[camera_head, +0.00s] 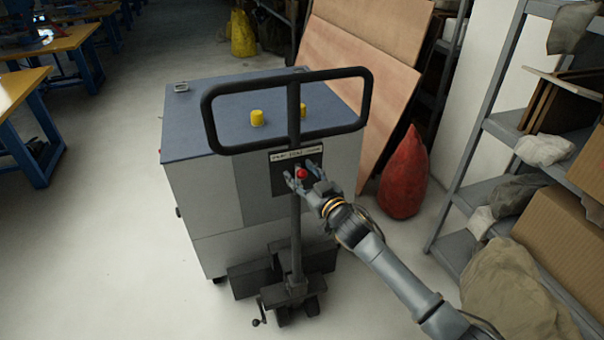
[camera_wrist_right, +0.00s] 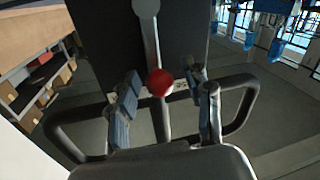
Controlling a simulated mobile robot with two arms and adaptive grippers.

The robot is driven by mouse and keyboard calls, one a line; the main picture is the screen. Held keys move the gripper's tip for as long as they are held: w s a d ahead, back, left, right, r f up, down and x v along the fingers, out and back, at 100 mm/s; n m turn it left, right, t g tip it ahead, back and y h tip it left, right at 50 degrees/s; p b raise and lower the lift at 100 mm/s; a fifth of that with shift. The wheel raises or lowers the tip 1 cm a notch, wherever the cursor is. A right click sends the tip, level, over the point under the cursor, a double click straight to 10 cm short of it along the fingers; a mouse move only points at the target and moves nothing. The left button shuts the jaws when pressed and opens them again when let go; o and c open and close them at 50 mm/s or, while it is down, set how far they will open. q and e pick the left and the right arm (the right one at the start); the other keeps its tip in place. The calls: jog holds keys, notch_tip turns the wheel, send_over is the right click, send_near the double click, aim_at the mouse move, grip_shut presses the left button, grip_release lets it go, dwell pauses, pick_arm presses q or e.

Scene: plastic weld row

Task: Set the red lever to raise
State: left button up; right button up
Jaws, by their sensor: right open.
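The red lever's ball knob (camera_head: 302,174) sits on the dark panel of the pallet-truck handle, below its label strip (camera_head: 295,154). My right gripper (camera_head: 304,177) is open around the knob, with a finger on either side. In the right wrist view the red knob (camera_wrist_right: 160,82) lies between the two blue-grey fingers of my right gripper (camera_wrist_right: 160,100), at the end of a grey lever arm (camera_wrist_right: 149,35). I cannot tell whether the fingers touch it. The label's words are too small to read surely. My left gripper is not in view.
The black handle loop (camera_head: 288,148) rises above the panel. A grey cabinet with a blue top (camera_head: 200,125) and yellow knobs (camera_head: 257,118) stands behind. A red sack (camera_head: 404,180) and a loaded shelf (camera_head: 480,130) are at the right. The floor at the left (camera_head: 90,260) is clear.

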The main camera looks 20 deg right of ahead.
grip_shut()
jog(key=shift+a, duration=0.1)
jog(key=shift+a+r+n+p, duration=0.1)
jog(key=shift+a+n+p, duration=0.15)
jog(key=shift+n+p, duration=0.3)
jog(key=shift+a+n+g+p, duration=0.3)
jog(key=shift+a+n+p, duration=0.3)
jog(key=shift+n, duration=0.35)
jog(key=shift+s+a+f+n+g+h+p, duration=0.1)
jog(key=shift+a+f+n+h+p, duration=0.15)
jog(key=shift+n, duration=0.3)
jog(key=shift+w+a+f+n+g, duration=0.1)
jog(key=shift+a+f+n, duration=0.05)
jog(key=shift+a+n, duration=0.3)
jog(key=shift+s+a+f+n+g+h+p, duration=0.15)
jog(key=shift+a+f+n, duration=0.1)
jog(key=shift+n, duration=0.35)
grip_release()
jog(key=shift+a, duration=0.1)
